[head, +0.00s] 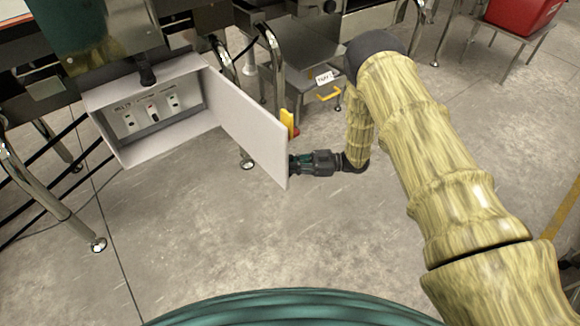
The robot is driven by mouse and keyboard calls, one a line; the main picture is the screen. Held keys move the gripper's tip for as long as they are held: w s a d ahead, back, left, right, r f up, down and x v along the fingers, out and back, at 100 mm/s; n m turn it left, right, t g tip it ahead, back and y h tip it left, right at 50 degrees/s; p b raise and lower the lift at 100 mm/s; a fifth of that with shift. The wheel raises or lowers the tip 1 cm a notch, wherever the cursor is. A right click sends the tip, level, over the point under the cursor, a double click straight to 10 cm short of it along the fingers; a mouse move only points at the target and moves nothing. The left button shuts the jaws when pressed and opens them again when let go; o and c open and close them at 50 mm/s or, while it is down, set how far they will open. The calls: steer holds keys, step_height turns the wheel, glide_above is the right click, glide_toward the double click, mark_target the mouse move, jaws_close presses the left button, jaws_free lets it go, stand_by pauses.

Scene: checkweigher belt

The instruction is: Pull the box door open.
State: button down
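The box (132,152) is a light grey-white enclosure under the machine. Its inner panel (152,110) shows several small switches and a line of lettering. The box door (245,125) is hinged at the box's right side and stands wide open, swung out towards me and to the right. I see its inner face. A yellow and red part (288,123) shows just past the door's edge.
Metal legs (275,65) of the machine stand behind the door, and another leg (45,195) stands at left. A red bin (522,12) sits on a small table at upper right. The floor in front is clear.

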steer(key=shift+s+d+f, duration=0.1)
steer(key=shift+s+d, duration=0.05)
steer(key=c, duration=1.5)
jaws_free()
steer(key=shift+c, duration=0.2)
steer(key=d, duration=1.2)
